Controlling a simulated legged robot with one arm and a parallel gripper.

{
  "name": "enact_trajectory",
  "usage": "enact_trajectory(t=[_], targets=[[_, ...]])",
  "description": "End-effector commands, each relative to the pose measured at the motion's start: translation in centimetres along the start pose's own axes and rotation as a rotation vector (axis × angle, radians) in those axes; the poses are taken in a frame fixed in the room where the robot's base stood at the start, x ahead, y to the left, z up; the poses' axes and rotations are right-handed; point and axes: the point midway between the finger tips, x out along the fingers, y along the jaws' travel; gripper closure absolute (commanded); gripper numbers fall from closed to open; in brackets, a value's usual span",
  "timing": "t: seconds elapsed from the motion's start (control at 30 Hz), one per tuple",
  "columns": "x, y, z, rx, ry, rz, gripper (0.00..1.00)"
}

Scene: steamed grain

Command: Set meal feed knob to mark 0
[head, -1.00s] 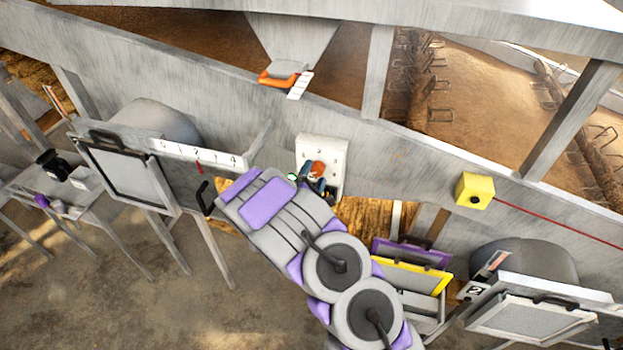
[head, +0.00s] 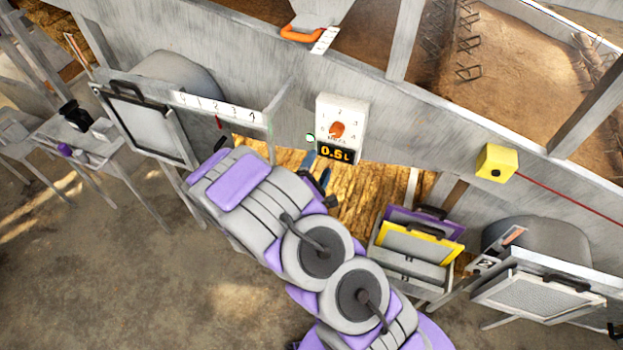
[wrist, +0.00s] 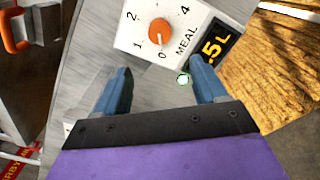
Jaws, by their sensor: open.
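The meal feed knob (head: 338,130) is a round orange knob on a white panel with a numbered dial. In the wrist view the knob (wrist: 160,31) has a pale pointer line that appears to face the 0. The word MEAL is printed beside it. The black display (head: 335,152) below the knob reads 0.5 L in yellow. My gripper (head: 316,168) is open and empty, below and left of the panel, apart from the knob. In the wrist view both blue fingers of my gripper (wrist: 160,82) are spread, with the knob beyond their tips.
A small green-rimmed round mark (head: 310,137) is left of the panel. An orange handle (head: 302,34) sits above on the hopper. A numbered scale (head: 218,108) is at the left. A yellow box (head: 496,162) and framed screens (head: 420,242) are at the right.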

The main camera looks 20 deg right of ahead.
Motion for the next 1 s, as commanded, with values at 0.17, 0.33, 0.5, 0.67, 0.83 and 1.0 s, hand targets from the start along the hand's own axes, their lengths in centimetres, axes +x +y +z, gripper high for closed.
enact_trajectory(t=[0.17,0.33,0.5,0.67,0.83,1.0], targets=[[-2.5,0.0,-0.1,-0.001,0.003,0.002,0.29],[-3.9,0.0,-0.1,0.000,0.002,0.000,0.29],[-4.4,0.0,-0.1,0.000,0.001,0.000,0.29],[-4.5,0.0,-0.1,0.000,0.001,0.000,0.29],[-4.5,0.0,-0.1,0.000,0.001,0.000,0.29],[-4.5,0.0,-0.1,0.000,0.001,0.000,0.29]])
